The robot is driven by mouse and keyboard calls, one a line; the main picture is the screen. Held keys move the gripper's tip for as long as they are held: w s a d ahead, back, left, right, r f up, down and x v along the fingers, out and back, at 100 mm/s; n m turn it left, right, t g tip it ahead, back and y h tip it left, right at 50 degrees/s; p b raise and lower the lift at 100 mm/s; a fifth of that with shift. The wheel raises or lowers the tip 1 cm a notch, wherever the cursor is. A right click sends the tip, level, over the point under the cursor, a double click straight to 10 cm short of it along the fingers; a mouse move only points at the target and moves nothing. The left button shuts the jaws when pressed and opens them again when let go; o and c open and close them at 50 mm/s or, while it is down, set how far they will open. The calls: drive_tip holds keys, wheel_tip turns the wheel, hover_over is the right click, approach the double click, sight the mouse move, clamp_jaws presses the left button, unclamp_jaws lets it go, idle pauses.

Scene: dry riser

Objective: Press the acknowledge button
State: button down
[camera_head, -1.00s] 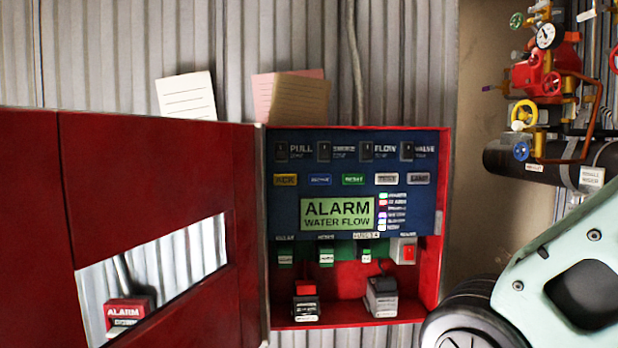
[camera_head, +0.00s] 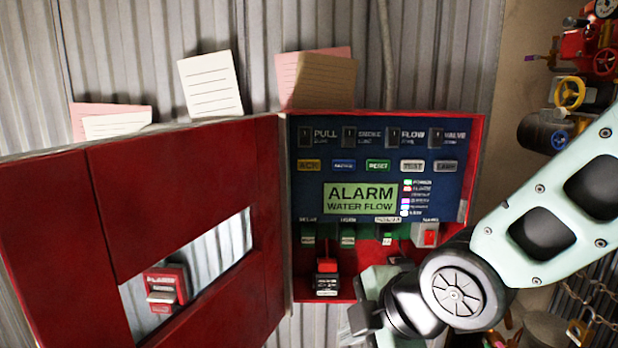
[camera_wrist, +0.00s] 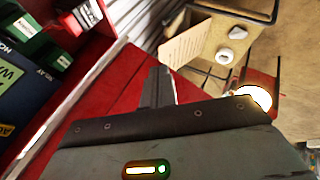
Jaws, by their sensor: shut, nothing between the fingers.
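The yellow acknowledge button (camera_head: 309,165), marked ACK, is at the left end of the button row on the blue panel (camera_head: 448,198) inside the open red box. In the wrist view, a yellow patch (camera_wrist: 6,130) at the left edge appears to be the same button, cut off by the frame. My gripper (camera_wrist: 158,76) is shut and empty, in front of the red door in that view and apart from the button. In the head view my arm's end is below and right of the button, before the box's lower right; the fingertips are not clear there.
The red door (camera_head: 185,190) stands open to the left, with a window. The display (camera_head: 359,198) reads ALARM WATER FLOW. A red-topped block (camera_head: 327,278) stands on the box floor. Note cards (camera_head: 210,85) stand above. Pipes and valves (camera_head: 570,93) are at the right.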

sight(315, 170)
drive_tip(key=w+a+r+n+t+y+p, duration=0.2)
drive_tip(key=w+r+n+t+y+p, duration=0.1)
drive_tip(key=r+n, duration=0.5)
drive_tip(key=w+a+r+n+t+y+p, duration=0.3)
drive_tip(key=w+r+n+p, duration=0.2)
drive_tip(key=w+r+n, duration=0.2)
wheel_tip(315, 170, up, 3)
drive_tip(key=shift+w+f+n+t, duration=0.2)
drive_tip(key=shift+w+n+t, duration=0.15)
drive_tip(key=shift+n, duration=0.45)
drive_tip(key=shift+a, duration=0.1)
drive_tip(key=shift+w+p, duration=1.95)
drive_tip(key=shift+w, duration=2.45)
drive_tip(key=shift+w+f+b, duration=0.1)
drive_tip(key=shift+w+b, duration=0.15)
drive_tip(key=shift+b, duration=0.2)
